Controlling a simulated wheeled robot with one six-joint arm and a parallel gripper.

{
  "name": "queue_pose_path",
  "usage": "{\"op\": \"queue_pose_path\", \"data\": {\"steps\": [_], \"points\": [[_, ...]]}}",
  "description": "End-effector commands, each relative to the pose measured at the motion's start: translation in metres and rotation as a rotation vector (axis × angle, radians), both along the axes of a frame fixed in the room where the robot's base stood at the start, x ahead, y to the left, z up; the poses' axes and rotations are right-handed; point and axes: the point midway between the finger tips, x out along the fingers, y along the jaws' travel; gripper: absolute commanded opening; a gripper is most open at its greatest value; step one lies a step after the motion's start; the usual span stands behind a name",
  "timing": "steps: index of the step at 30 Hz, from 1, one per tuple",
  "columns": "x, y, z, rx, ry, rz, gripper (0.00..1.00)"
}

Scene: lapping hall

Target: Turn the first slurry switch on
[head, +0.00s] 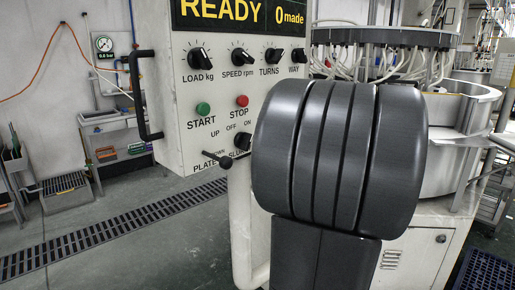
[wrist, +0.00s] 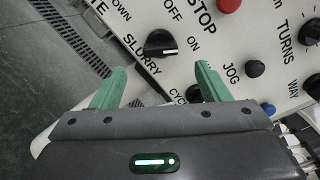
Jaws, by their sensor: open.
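The slurry switch is a black rotary knob (wrist: 160,43) on the white control panel, above the word SLURRY. OFF and ON are printed around it. In the wrist view its white mark is on the right side, towards the word ON. In the head view the knob (head: 243,141) shows at the panel's lower right, just left of my arm, which covers part of its label. My gripper (wrist: 156,80) has two green fingers spread apart, with nothing between them. The knob appears beyond and between the fingertips, apart from them. In the head view the fingers are hidden.
Beside the knob are the red STOP button (head: 242,101), the green START button (head: 203,109), a plate lever (head: 212,189) and, in the wrist view, a black JOG button (wrist: 255,69). A black handle (head: 145,95) sticks out at the panel's left. Open floor lies left.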

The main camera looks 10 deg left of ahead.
Motion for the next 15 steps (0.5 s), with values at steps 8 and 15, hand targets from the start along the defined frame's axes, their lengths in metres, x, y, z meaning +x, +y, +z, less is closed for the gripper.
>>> {"op": "queue_pose_path", "data": {"steps": [8,15], "points": [[-0.023,-0.038,0.000,0.001,0.001,-0.004,0.69],[-0.030,-0.049,0.000,0.000,0.001,-0.001,0.69]]}}
